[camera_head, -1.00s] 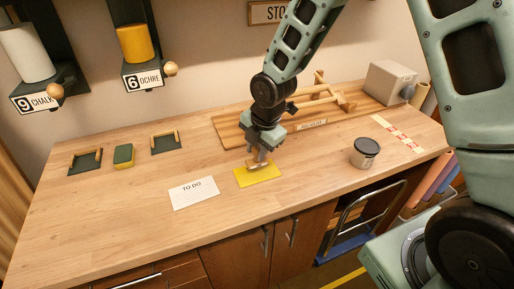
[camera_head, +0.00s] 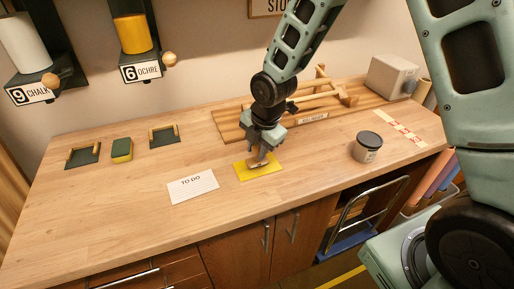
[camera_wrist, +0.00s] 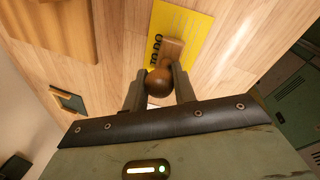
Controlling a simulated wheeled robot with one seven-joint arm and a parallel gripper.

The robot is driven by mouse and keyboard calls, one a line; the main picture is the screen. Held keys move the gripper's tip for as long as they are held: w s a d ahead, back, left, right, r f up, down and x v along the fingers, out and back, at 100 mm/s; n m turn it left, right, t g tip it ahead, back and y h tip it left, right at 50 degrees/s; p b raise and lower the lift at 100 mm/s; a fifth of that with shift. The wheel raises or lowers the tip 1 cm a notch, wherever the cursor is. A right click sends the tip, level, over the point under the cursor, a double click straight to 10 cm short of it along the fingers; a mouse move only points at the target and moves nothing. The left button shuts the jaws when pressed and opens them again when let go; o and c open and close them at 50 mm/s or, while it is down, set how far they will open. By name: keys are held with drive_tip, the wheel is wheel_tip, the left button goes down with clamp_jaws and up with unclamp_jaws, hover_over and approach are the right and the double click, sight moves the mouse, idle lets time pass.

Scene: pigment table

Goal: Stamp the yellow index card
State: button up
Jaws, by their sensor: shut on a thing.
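The yellow index card (camera_head: 245,174) lies flat near the front of the wooden table; its "TO DO" print shows in the wrist view (camera_wrist: 192,22). My gripper (camera_head: 258,153) points down over the card. In the wrist view its fingers (camera_wrist: 160,82) are closed on the round wooden knob of a stamp (camera_wrist: 173,49). The stamp's block is over the card, at or just above its surface; I cannot tell whether they touch. The stamp's underside is hidden, and no stamped mark is visible on the exposed part of the card.
A white "TO DO" card (camera_head: 192,187) lies to the left. A lidded jar (camera_head: 367,147) stands to the right. A wooden board with a rack (camera_head: 230,125) is behind my gripper. A green-and-yellow block (camera_head: 122,150) sits between two dark holders (camera_head: 83,155) (camera_head: 164,136) at left.

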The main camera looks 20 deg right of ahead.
drive_tip(key=shift+s+f+b, duration=0.1)
drive_tip(key=shift+f+b, duration=0.2)
drive_tip(key=shift+f, duration=0.4)
idle(1.2)
drive_tip(key=shift+r, duration=0.1)
drive_tip(key=p+v, duration=0.2)
drive_tip(key=w+p+v, duration=0.1)
drive_tip(key=p+v, duration=0.3)
drive_tip(key=v, duration=0.1)
drive_tip(key=shift+w+a+r, duration=0.15)
drive_tip(key=shift+w+a, duration=0.2)
idle(0.8)
